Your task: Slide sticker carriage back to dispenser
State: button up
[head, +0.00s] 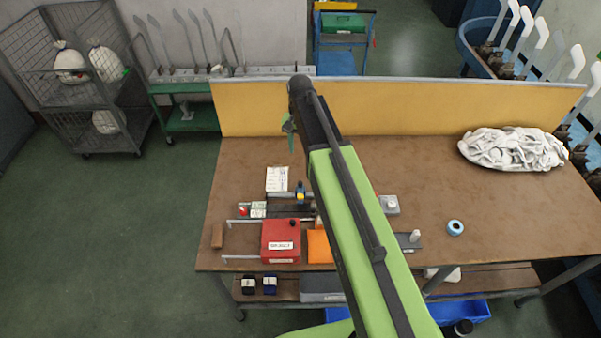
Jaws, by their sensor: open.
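A red box (281,242) with a white label stands near the front edge of the table, with pale rails (238,257) running out to its left. Behind it is a dark track (288,210), with small white labelled pieces (258,209) at its left end. A small blue and yellow piece (300,190) stands at a thin rail behind the track. I cannot tell which of these is the sticker carriage and which the dispenser. My green and black arm crosses the table and hides part of this equipment on its right.
An orange block (320,246) sits right of the red box. A white sheet (277,178) lies behind the track. A yellow panel (430,107) borders the table's back. The back left tabletop is bare.

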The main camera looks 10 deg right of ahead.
aim_at(300, 183)
notch_tip(300, 183, down, 18)
jog(key=b, duration=1.7)
jog(key=shift+r, duration=0.2)
jog(key=shift+r, duration=0.15)
jog(key=shift+c, duration=0.2)
grip_shut()
jog(key=shift+s, duration=0.1)
